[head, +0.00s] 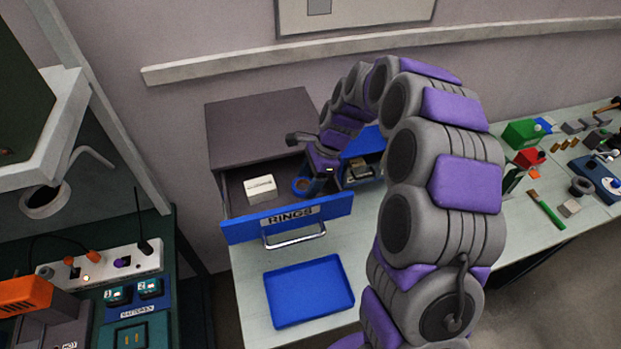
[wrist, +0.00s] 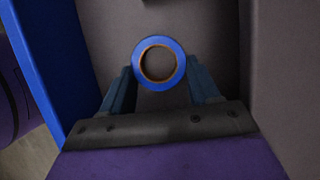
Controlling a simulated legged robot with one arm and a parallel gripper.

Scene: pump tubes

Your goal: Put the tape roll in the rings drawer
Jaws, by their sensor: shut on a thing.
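The rings drawer (head: 335,207) is pulled open. Its blue front carries a RINGS label and a metal handle. My gripper (head: 308,182) reaches down into the drawer's right part, and its fingers also show in the wrist view (wrist: 160,75). They are shut on the tape roll (wrist: 137,63), a blue ring with a brown core. In the head view the tape roll (head: 300,187) shows blue at the fingertips, inside the drawer's outline. I cannot tell whether it touches the drawer floor. In the wrist view the drawer's blue wall stands on the left.
A white box (head: 260,189) lies in the drawer left of my gripper. The grey cabinet top (head: 260,125) is behind it. A blue tray (head: 309,291) lies on the bench in front. A blue bin (head: 360,146) is partly hidden by my arm. Tools crowd the right bench.

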